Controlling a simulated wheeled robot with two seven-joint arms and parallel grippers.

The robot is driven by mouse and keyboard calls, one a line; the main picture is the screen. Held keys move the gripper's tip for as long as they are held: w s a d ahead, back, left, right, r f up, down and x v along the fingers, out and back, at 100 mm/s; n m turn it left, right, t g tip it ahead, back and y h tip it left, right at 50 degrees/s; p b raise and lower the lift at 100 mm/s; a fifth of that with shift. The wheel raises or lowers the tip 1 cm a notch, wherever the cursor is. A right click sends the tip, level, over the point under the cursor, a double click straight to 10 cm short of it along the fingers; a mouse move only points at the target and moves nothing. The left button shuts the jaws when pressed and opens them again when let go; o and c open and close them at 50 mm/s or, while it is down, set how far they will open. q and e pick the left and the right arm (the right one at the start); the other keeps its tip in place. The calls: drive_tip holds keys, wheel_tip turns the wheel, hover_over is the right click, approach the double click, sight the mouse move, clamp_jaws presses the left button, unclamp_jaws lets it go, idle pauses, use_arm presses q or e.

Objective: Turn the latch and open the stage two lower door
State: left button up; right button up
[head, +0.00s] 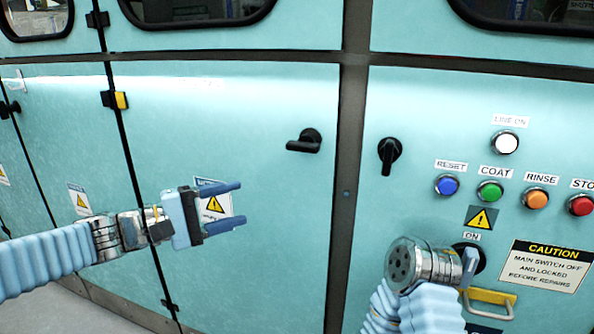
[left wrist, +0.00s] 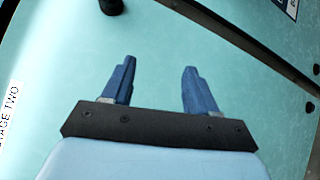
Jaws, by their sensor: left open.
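The lower door (head: 250,110) is a wide teal panel that sits shut in its frame. Its black latch handle (head: 304,141) is near the right edge, with the lever lying about level to the left. My left gripper (head: 241,205) is open and empty, below and left of the handle, in front of a warning label. In the left wrist view its two blue fingers (left wrist: 158,82) are apart with only teal panel between them. A partly cut label there reads "AGE TWO" (left wrist: 8,120). My right gripper (head: 469,265) is near the control panel, its fingers mostly hidden.
Right of a grey post (head: 346,190) are another black handle (head: 389,152), pointing down, and several coloured buttons (head: 490,191). Windowed upper panels (head: 310,30) are above. A black and yellow fitting (head: 118,100) is on the door's left edge.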

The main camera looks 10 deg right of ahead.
sight(290, 149)
use_arm(q)
wheel_tip(290, 149, up, 8)
drive_tip(key=s+f+m+h, duration=0.1)
drive_tip(key=s+h, duration=0.1)
drive_tip(key=p+x, duration=0.1)
drive_tip(key=x, duration=0.5)
drive_tip(key=p+x, duration=0.1)
drive_tip(key=x, duration=0.6)
drive_tip(key=shift+d+r, duration=0.15)
drive_tip(key=shift+r, duration=0.1)
drive_tip(key=shift+c, duration=0.3)
clamp_jaws()
